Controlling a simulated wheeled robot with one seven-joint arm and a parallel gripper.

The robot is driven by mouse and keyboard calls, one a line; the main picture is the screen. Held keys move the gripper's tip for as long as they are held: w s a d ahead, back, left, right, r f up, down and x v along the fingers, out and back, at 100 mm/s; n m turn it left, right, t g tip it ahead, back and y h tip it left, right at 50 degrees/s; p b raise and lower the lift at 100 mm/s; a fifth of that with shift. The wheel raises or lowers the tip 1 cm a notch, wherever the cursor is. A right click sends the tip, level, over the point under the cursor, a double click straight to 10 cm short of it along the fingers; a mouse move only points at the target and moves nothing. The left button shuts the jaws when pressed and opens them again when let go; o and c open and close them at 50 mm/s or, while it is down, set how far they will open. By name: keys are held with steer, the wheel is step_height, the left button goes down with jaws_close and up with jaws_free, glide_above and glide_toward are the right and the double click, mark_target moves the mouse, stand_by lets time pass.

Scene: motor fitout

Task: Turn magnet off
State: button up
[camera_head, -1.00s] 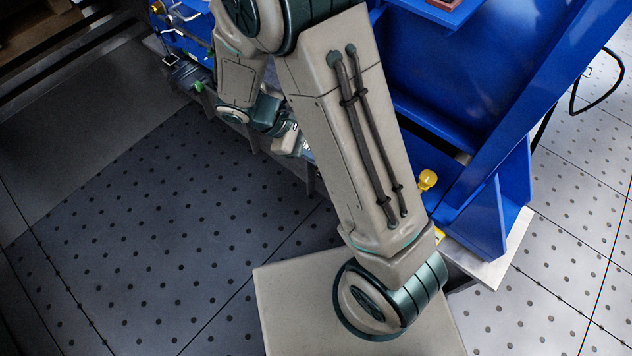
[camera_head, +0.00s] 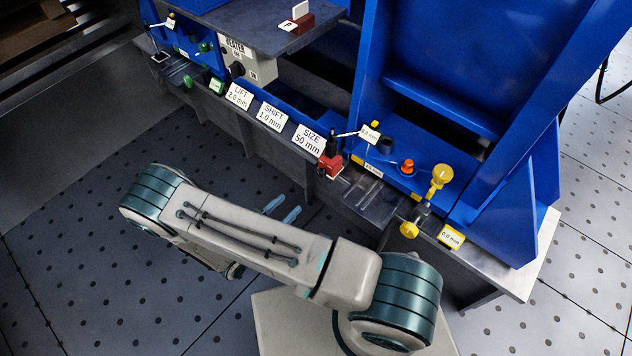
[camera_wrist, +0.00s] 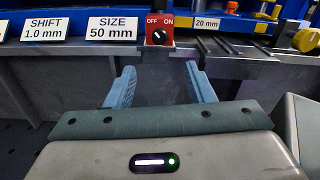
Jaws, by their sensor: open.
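The magnet switch is a small red box with a black round knob (camera_wrist: 159,34), marked OFF on the left and ON on the right in the wrist view. The knob's small white mark seems to lean toward ON. The red box (camera_head: 330,166) also shows on the bench's front edge in the head view. My gripper (camera_wrist: 160,84) has two blue fingers spread wide with nothing between them. The switch lies beyond the fingertips, roughly centred between them and apart from them. In the head view the fingers (camera_head: 283,211) are below the bench's front edge.
Labels "SHIFT 1.0 mm" (camera_head: 271,117) and "SIZE 50 mm" (camera_head: 310,141) stand left of the switch. A yellow knob (camera_head: 409,229) juts out at right. The dark floor in front is clear.

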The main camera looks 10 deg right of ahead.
mark_target(320, 175)
steer(key=b+x, duration=0.3)
steer(key=x, duration=1)
steer(key=shift+w+d+f, duration=0.1)
steer(key=shift+w+d, duration=0.05)
steer(key=shift+d, duration=0.2)
steer(key=c, duration=1)
